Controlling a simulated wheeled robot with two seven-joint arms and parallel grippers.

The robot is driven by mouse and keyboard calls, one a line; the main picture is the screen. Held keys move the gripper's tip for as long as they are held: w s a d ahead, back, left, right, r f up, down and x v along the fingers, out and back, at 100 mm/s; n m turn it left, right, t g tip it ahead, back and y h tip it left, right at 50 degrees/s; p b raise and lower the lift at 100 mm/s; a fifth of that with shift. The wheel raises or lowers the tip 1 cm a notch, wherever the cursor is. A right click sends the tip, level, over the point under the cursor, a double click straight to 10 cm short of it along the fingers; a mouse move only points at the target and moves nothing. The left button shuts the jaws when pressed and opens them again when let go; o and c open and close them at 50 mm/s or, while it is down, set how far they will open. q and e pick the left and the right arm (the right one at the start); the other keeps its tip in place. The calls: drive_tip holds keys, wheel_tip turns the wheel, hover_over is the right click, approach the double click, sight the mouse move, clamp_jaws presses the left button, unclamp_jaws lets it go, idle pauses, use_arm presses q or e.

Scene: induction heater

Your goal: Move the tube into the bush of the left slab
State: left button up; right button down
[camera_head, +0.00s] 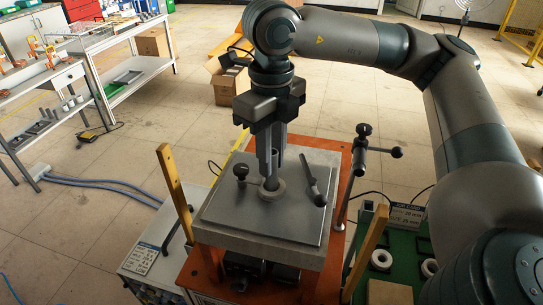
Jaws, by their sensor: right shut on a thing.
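The grey slab (232,215) lies on an orange stand in the middle of the view. A round bush (272,195) shows as a ring on its top, near the middle. My right gripper (270,163) points straight down above the bush, its fingers shut on a grey tube (269,183). The tube stands upright, and its lower end meets the bush. How deep it sits in the bush cannot be told. The fingers hide part of the tube. My left gripper is not in view. Only one slab shows clearly.
A black-knobbed post (240,172) and a dark lever (314,185) stand on the slab, left and right of the gripper. Yellow bars (174,190) flank the stand. A green table (390,280) with white rings (381,259) is at right. A T-handle (365,130) rises behind it.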

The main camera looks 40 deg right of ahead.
drive_tip(key=c, duration=1.5)
unclamp_jaws()
drive_tip(key=shift+r, duration=0.15)
drive_tip(key=shift+r+b, duration=1.15)
drive_tip(key=shift+r, duration=7.4)
